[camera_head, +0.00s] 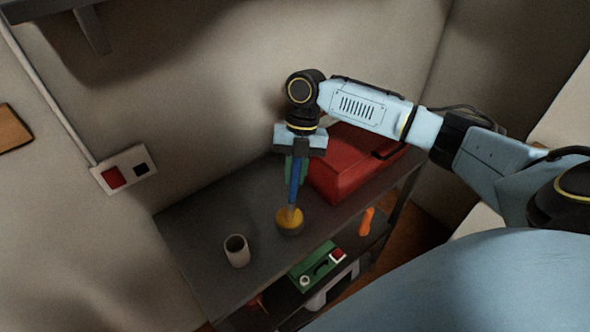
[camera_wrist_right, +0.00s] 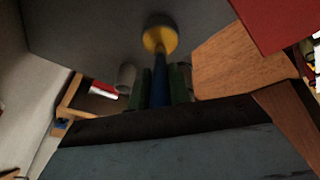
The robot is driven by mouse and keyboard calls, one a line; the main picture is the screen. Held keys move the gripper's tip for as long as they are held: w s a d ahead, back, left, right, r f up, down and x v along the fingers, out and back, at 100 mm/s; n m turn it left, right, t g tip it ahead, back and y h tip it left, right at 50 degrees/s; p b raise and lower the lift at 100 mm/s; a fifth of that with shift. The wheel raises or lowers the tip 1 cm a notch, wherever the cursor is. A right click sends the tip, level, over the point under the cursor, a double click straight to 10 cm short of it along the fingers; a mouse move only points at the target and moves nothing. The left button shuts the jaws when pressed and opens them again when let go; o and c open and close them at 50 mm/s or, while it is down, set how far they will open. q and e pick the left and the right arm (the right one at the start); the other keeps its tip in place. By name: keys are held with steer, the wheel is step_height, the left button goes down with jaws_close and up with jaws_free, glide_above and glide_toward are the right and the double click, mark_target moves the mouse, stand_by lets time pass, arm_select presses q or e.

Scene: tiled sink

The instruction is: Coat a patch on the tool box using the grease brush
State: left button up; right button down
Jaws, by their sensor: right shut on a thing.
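My right gripper (camera_head: 297,166) is shut on the blue-handled grease brush (camera_head: 294,180), which hangs nearly upright above the dark shelf top. In the right wrist view the blue handle (camera_wrist_right: 159,92) runs between the green fingers (camera_wrist_right: 160,88). The brush's lower end meets a small round grey tin with a yellow top (camera_head: 290,219); whether it is dipped in or only over it, I cannot tell. The red tool box (camera_head: 345,172) stands on the shelf just right of the brush, partly hidden behind my right arm. My left gripper is out of view.
A grey cup (camera_head: 237,250) stands on the shelf top (camera_head: 205,220), left of the tin. A lower shelf holds a green box (camera_head: 313,268) and an orange-handled item (camera_head: 366,221). The wall with a socket plate (camera_head: 125,170) is behind.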

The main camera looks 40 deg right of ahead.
mark_target(295, 159)
steer(key=shift+w+r+p, duration=0.1)
steer(key=shift+r+p, duration=2.8)
steer(key=shift+r, duration=0.55)
steer(key=shift+f, duration=0.1)
